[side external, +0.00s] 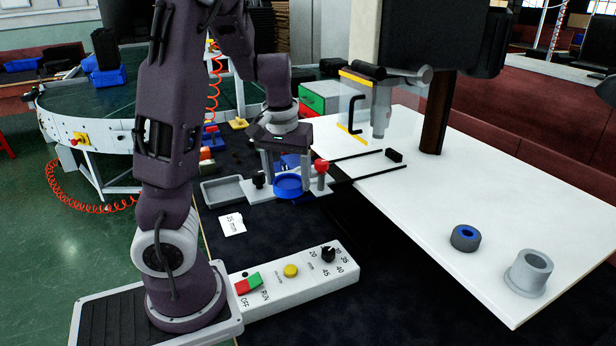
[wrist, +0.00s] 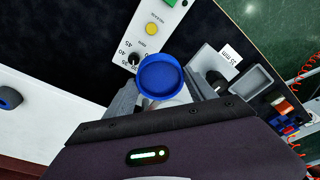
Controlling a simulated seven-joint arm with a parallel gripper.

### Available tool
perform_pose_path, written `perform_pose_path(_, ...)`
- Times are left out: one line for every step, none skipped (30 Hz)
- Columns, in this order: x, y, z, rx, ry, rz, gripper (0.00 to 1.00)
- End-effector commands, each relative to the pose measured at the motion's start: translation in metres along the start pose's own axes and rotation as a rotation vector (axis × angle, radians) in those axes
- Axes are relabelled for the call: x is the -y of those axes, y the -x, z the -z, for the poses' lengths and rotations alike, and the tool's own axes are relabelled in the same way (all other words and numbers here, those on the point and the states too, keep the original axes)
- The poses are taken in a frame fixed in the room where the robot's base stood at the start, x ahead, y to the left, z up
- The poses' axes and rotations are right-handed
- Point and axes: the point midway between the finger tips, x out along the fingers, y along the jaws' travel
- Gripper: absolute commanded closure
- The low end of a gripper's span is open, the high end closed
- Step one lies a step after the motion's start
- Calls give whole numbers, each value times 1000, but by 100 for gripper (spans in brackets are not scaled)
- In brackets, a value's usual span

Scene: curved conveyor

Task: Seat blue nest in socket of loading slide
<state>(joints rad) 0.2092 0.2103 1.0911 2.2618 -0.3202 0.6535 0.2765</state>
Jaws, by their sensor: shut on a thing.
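The blue nest (side external: 288,184), a round shallow cup, is between the fingers of my gripper (side external: 286,176). In the wrist view the nest (wrist: 160,75) shows its open face, with the gripper (wrist: 160,98) shut on it. The loading slide (side external: 318,184) is a light plate with a red knob on the right, a black knob on the left and dark rails running toward the white table. The nest is at the front of the slide, low over it. The socket is hidden by the nest and fingers, so I cannot tell whether the nest touches it.
A grey tray (side external: 222,190) lies left of the slide, with a "35 mm" card (side external: 232,224) in front. A control box (side external: 295,280) stands nearer. A grey ring with a blue inside (side external: 465,238) and a grey flanged cylinder (side external: 528,273) stand on the white table (side external: 430,210).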

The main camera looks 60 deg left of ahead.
Motion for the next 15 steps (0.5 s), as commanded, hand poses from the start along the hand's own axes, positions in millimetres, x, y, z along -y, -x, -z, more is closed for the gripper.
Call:
perform_pose_path(10, 4, 4, -3, 78, 12, 78)
perform_pose_path(15, 6, 8, -4, 131, 21, 78)
perform_pose_path(20, 8, 13, -3, 200, 33, 78)
perform_pose_path(22, 10, 19, -4, 252, 42, 78)
perform_pose_path(24, 12, 25, -4, 303, 51, 78)
perform_pose_path(24, 15, 34, -5, 374, 63, 78)
perform_pose_path(24, 16, 41, -5, 429, 71, 78)
perform_pose_path(24, 18, 49, -5, 488, 81, 78)
perform_pose_path(23, 20, 59, -6, 571, 94, 78)
perform_pose_path(22, 22, 67, -7, 638, 105, 78)
perform_pose_path(22, 24, 76, -7, 712, 116, 78)
perform_pose_path(20, 25, 87, -6, 814, 132, 78)
perform_pose_path(18, 26, 96, -7, 891, 145, 78)
perform_pose_path(16, 26, 104, -6, 971, 156, 78)
perform_pose_path(14, 26, 114, -6, 1073, 172, 78)
